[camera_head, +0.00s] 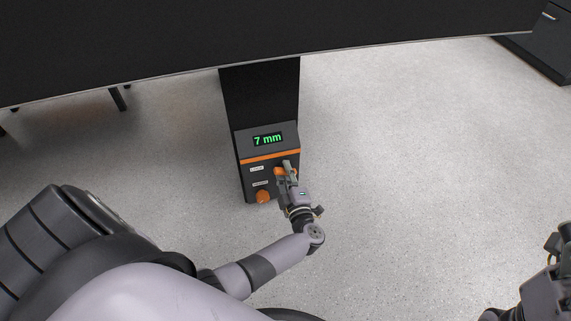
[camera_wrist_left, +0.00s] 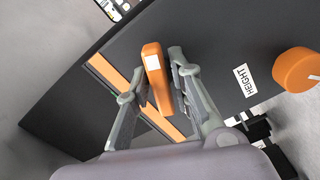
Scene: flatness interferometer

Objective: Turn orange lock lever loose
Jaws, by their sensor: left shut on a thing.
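The orange lock lever (camera_head: 279,171) sits on the front of a black control box (camera_head: 250,180), partly hidden by my left gripper (camera_head: 287,169). In the left wrist view the lever (camera_wrist_left: 154,70) is a long orange bar with a pale patch, standing between the two fingers of my left gripper (camera_wrist_left: 160,72). The left gripper is shut on the lever. My right gripper (camera_head: 556,245) shows only in part at the lower right edge of the head view, far from the box; its jaws cannot be made out.
A round orange knob (camera_head: 263,197) sits below left of the lever; the wrist view shows it (camera_wrist_left: 297,70) beside a HEIGHT label (camera_wrist_left: 245,80). A green display (camera_head: 267,139) reads 7 mm. A dark tabletop (camera_head: 260,35) spans above. The floor right of the box is clear.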

